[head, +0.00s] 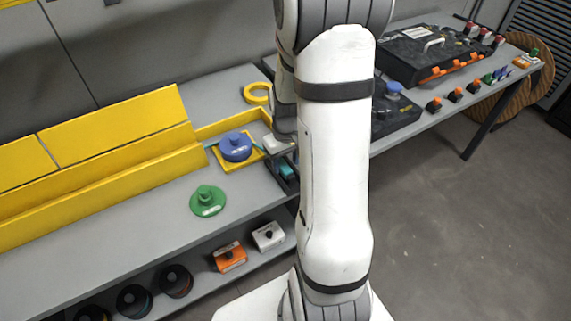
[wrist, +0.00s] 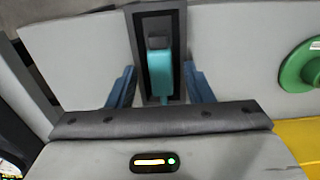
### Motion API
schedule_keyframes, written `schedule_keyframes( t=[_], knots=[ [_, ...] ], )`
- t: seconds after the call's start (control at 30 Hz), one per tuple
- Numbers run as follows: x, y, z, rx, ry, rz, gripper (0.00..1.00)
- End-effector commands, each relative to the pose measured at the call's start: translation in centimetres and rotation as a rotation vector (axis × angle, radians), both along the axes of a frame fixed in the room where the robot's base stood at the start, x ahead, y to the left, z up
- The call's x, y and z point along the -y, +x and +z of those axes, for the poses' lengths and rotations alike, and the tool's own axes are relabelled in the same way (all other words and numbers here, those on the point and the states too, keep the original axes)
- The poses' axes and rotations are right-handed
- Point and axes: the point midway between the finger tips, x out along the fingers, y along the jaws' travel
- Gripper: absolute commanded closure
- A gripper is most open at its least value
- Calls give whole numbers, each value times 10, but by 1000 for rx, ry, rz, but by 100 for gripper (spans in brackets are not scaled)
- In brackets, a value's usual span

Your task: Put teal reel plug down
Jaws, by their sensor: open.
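The teal reel plug (wrist: 161,72) lies in a narrow dark slotted holder (wrist: 142,60), with a dark grey piece at its far end in the wrist view. My gripper (wrist: 161,88) is open, with one blue finger on each side of the holder and a gap to the plug on both sides. The plug's near end is hidden by the gripper body. In the head view the teal plug (head: 286,171) shows in the dark holder at the bench's right edge, just below my gripper, which is partly hidden by my arm.
A blue reel (head: 236,146) sits in a yellow square tray left of the holder. A green reel (head: 208,201) stands on the grey bench (head: 150,228). A yellow ring (head: 258,94) lies behind. Yellow bins (head: 100,180) line the left. Black cases (head: 432,56) and small connectors stand on the right bench.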

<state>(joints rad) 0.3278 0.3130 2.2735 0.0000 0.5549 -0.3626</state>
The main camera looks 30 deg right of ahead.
Motion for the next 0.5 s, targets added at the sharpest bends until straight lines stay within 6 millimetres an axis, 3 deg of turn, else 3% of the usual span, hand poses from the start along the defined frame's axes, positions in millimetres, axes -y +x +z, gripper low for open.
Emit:
schedule_keyframes(
  t=[0.5],
  knots=[
    [0, 0, 65, 4, -1, -1, 53]
  ],
)
